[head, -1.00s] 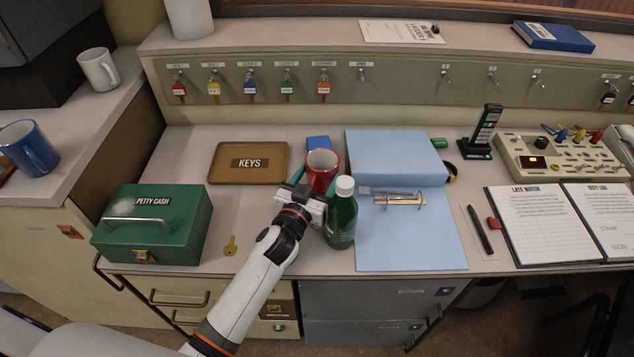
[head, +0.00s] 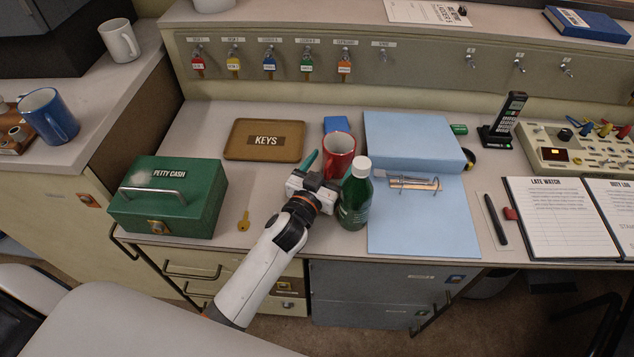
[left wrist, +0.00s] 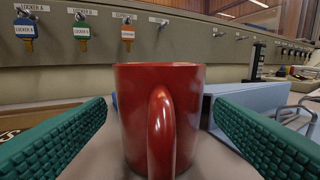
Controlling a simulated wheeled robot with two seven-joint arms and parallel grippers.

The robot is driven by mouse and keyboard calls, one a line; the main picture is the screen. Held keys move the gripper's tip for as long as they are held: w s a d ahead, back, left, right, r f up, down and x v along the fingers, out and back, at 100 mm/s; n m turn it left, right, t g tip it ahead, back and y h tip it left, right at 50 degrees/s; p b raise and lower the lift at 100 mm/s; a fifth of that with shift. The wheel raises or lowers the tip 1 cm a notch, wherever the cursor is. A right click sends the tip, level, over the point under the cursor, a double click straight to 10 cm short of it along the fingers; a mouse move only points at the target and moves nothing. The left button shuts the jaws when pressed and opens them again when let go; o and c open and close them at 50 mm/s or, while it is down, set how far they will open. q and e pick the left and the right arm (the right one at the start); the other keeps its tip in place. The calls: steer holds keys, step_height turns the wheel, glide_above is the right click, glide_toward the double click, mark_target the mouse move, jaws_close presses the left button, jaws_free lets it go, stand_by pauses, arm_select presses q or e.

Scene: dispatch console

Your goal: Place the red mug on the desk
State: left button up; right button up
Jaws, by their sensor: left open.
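The red mug (head: 338,151) stands upright on the desk (head: 215,118), behind the green bottle (head: 355,195). In the left wrist view the red mug (left wrist: 160,120) is centred, with its handle facing the camera. My left gripper (head: 326,170) is open in front of the mug. Its green-padded fingers (left wrist: 160,128) are on either side of the mug, with a gap on both sides. The mug's base is hidden in the head view by the gripper and bottle. My right gripper does not show.
The green bottle stands close to the right of my left gripper. The blue binder (head: 415,225) lies open to the right. The keys tray (head: 232,152), a brass key (head: 244,221) and the petty cash box (head: 170,196) are to the left. A blue block (head: 337,124) sits behind the mug.

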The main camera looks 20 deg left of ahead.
arm_select(q)
steer(key=s, duration=0.3)
steer(key=s+a, duration=0.1)
steer(key=s, duration=0.6)
steer(key=shift+s+a, duration=0.1)
steer(key=shift+a, duration=0.05)
